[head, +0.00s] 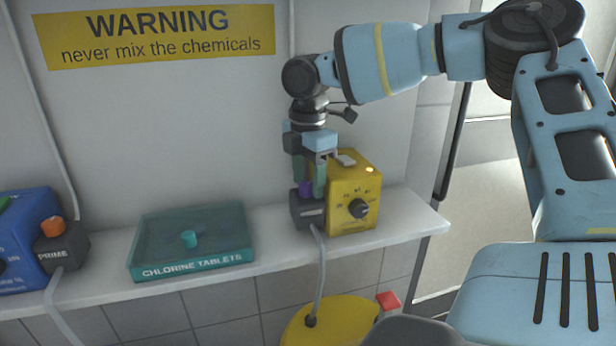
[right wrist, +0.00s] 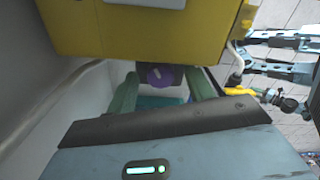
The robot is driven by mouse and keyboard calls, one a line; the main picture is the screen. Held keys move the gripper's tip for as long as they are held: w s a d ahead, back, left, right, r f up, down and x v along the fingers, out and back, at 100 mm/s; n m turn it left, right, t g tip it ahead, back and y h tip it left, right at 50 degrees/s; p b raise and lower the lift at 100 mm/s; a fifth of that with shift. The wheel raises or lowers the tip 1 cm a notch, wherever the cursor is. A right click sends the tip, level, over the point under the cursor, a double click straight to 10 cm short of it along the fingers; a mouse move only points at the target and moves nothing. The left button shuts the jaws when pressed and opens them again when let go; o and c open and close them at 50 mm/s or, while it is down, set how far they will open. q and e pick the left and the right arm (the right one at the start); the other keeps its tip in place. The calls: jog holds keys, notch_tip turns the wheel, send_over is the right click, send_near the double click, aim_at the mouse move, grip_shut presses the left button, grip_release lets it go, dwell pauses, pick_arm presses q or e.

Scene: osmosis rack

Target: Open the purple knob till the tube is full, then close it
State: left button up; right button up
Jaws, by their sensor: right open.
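The purple knob (head: 305,188) sits on a dark valve block (head: 309,212) at the left side of the yellow box (head: 345,215). My right gripper (head: 307,188) points down over the knob. In the right wrist view, the purple knob (right wrist: 158,77) shows between the two green fingers of my right gripper (right wrist: 162,92), which stand apart on either side of it. I cannot tell whether they touch it. A pale grey tube (head: 321,265) runs from the valve block down to a yellow container (head: 335,320). Its fill cannot be seen.
The wall stands close behind. The shelf's right end is near the yellow box.

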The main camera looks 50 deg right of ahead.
jog(key=shift+c, duration=0.2)
jog(key=c, duration=0.9)
jog(key=shift+c, duration=0.2)
jog(key=shift+m, duration=0.4)
jog(key=m+p, duration=0.1)
jog(key=m, duration=0.1)
jog(key=shift+m, duration=1.6)
